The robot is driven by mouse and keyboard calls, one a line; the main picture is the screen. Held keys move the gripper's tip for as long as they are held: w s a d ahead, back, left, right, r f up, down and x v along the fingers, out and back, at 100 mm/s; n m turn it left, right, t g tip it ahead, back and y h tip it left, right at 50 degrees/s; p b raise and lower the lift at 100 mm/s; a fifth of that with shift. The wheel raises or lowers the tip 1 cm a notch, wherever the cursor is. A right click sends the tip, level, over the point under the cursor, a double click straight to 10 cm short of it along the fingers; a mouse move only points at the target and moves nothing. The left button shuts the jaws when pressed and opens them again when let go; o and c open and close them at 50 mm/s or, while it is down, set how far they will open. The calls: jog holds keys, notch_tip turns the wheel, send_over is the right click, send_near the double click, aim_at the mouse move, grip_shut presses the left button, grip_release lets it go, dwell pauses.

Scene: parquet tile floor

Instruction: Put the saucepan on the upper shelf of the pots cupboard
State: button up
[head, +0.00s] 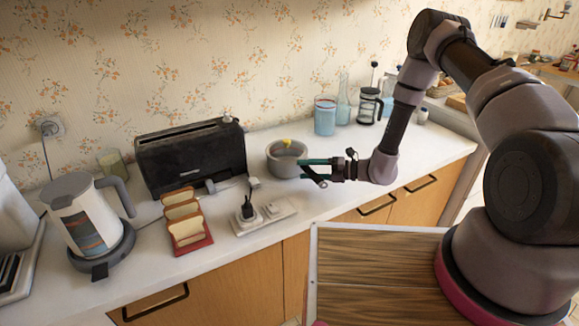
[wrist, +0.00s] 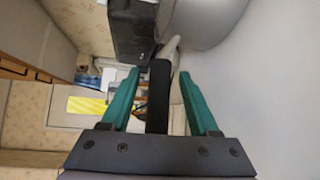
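The grey saucepan (head: 287,164) stands on the white counter, right of the toaster. Its rounded grey side also shows in the wrist view (wrist: 212,18). A dark handle (wrist: 159,95) runs from a pale neck down between my teal fingers in the wrist view. My gripper (head: 314,170) is at the right side of the pan. In the wrist view my gripper (wrist: 158,78) is open, with one finger on each side of the handle and visible gaps to it. The pots cupboard and its upper shelf cannot be made out in these views.
The black toaster (head: 191,155), bread rack (head: 186,222), power strip (head: 264,215) and kettle (head: 85,220) crowd the counter to the left. A blue container (head: 325,116) and French press (head: 369,106) stand behind. Closed wooden fronts (head: 225,283) lie below the counter.

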grip_shut()
dwell(1.2)
